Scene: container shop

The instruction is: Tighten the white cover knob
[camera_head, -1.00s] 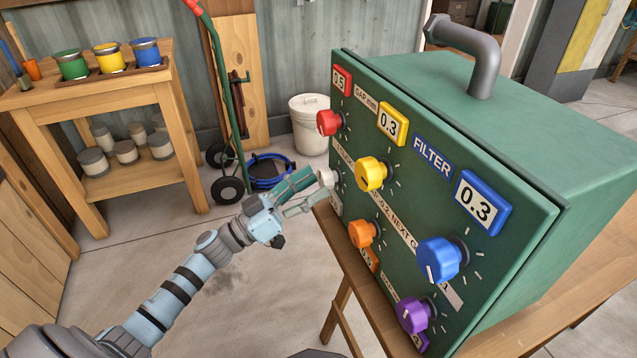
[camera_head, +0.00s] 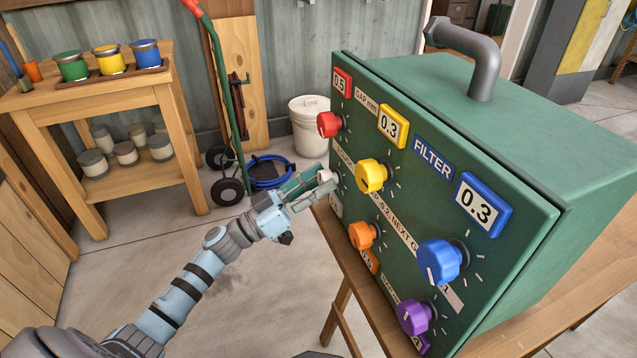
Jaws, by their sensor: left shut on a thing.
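The white cover knob (camera_head: 326,177) is at the left edge of the green cabinet's front panel (camera_head: 415,190), left of the yellow knob. Only a small part of it shows past the fingers. My left gripper (camera_head: 318,185) comes in from the left and is shut on the white knob, with its fingers on either side of it. The knob's marking and the dial behind it are mostly hidden. My right gripper is not in view.
Red (camera_head: 329,124), yellow (camera_head: 371,175), orange (camera_head: 363,235), blue (camera_head: 440,261) and purple (camera_head: 414,317) knobs stick out of the same panel. The cabinet stands on a wooden table (camera_head: 350,280). Open floor lies below my left arm.

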